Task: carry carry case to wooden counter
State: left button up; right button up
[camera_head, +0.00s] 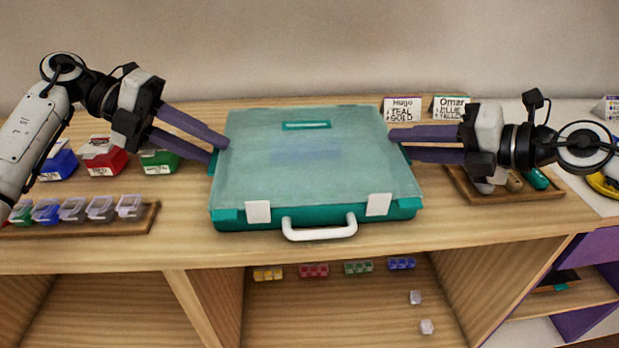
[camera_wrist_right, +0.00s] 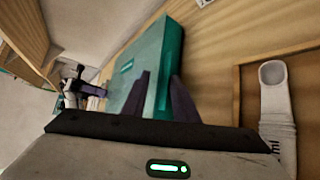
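The carry case (camera_head: 320,165) is a flat teal box with a see-through lid, white latches and a white handle facing the front. It lies level at the middle of the wooden counter (camera_head: 500,225); whether its underside touches the wood I cannot tell. My left gripper (camera_head: 220,150) is at its left edge and my right gripper (camera_head: 398,145) at its right edge. On each side one finger lies over the lid and the other goes to the side or under. The right wrist view shows the case edge (camera_wrist_right: 168,65) between the right fingers (camera_wrist_right: 160,76).
Blue, red and green boxes (camera_head: 101,157) and a tray of small bins (camera_head: 88,214) stand at left. A wooden tray (camera_head: 510,194) is at right. Name cards (camera_head: 402,108) stand behind. Bead boxes (camera_head: 313,271) sit on the shelf below.

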pick_arm(q)
jog(key=o, duration=0.3)
jog(key=shift+d+r, duration=0.15)
jog(key=shift+d, duration=0.1)
pick_arm(e)
jog(key=o, duration=0.4)
jog(key=shift+s+a+r, duration=0.1)
jog(key=shift+s+a, duration=0.05)
jog(key=shift+a, duration=0.15)
jog(key=shift+c, duration=0.2)
pick_arm(q)
jog(key=shift+a, duration=0.1)
pick_arm(e)
jog(key=shift+d, duration=0.1)
pick_arm(q)
jog(key=shift+a+r, duration=0.1)
jog(key=shift+a, duration=0.05)
pick_arm(e)
jog(key=shift+d, duration=0.1)
jog(key=shift+d, duration=0.1)
pick_arm(q)
jog(key=v, duration=0.7)
jog(key=shift+a+r, duration=0.15)
jog(key=shift+a, duration=0.15)
pick_arm(e)
jog(key=v, duration=1.2)
pick_arm(q)
jog(key=shift+s, duration=0.1)
